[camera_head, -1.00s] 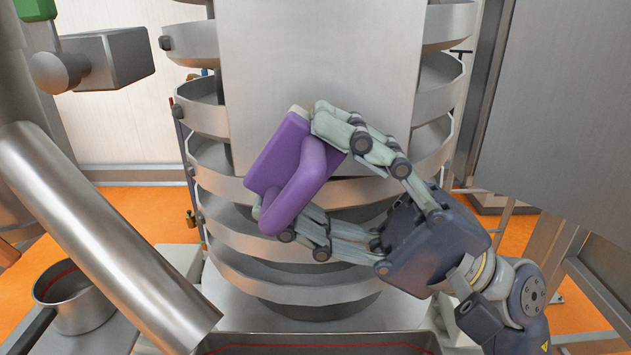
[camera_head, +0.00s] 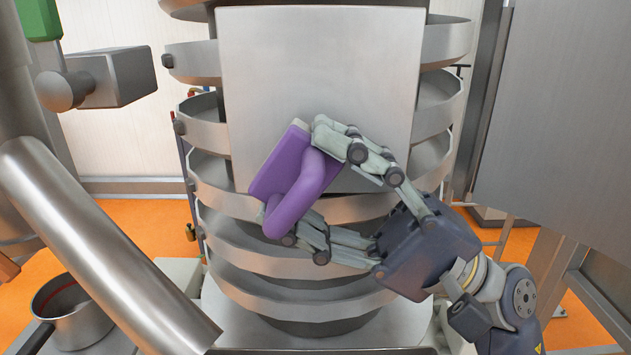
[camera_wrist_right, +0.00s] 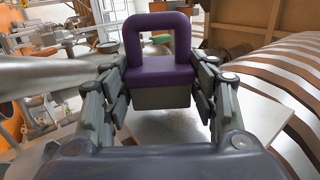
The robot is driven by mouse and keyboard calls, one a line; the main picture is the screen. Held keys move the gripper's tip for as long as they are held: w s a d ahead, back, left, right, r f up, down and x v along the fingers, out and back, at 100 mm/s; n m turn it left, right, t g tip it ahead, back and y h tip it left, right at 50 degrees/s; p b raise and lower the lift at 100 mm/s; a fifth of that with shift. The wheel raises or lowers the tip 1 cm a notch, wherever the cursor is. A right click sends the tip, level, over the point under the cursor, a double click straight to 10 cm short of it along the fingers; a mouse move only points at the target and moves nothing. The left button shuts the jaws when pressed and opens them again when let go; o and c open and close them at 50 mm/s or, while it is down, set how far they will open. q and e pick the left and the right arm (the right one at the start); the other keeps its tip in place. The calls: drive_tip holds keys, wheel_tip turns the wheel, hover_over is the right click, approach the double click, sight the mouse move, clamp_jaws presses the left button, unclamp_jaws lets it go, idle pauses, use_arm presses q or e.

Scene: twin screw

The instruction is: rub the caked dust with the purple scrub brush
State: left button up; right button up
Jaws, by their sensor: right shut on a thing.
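The purple scrub brush (camera_head: 285,178) has a loop handle and a grey bristle block. It is tilted in the head view, in front of the lower left part of a flat metal plate (camera_head: 320,70). My right gripper (camera_head: 318,190) is shut on the brush, one finger on each side. In the right wrist view the brush (camera_wrist_right: 160,68) sits between the fingers of the gripper (camera_wrist_right: 162,82), handle up. A faint brownish patch, likely the caked dust (camera_wrist_right: 178,121), shows on the plate below the bristle block. Whether the bristles touch the plate I cannot tell. My left gripper is not in view.
Metal spiral troughs (camera_head: 290,290) wind around the column behind and below the plate. A slanted metal pipe (camera_head: 100,240) fills the left side, with a round pot (camera_head: 70,310) near its lower end. A large grey panel (camera_head: 560,120) stands at the right.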

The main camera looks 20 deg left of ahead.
sight(356, 175)
drive_tip(key=shift+w+a+b, duration=0.25)
drive_tip(key=shift+w+b, duration=0.45)
drive_tip(key=shift+w, duration=0.15)
drive_tip(key=shift+w+d+f+b, duration=0.1)
drive_tip(key=shift+d+f+b, duration=0.05)
drive_tip(key=shift+d+b, duration=0.45)
drive_tip(key=shift+w+d+b, duration=0.15)
drive_tip(key=shift+d+b, duration=0.3)
drive_tip(key=shift+d, duration=0.1)
drive_tip(key=shift+w+d+b, duration=0.15)
drive_tip(key=shift+d+b, duration=0.25)
drive_tip(key=shift+d, duration=0.15)
drive_tip(key=shift+s, duration=0.1)
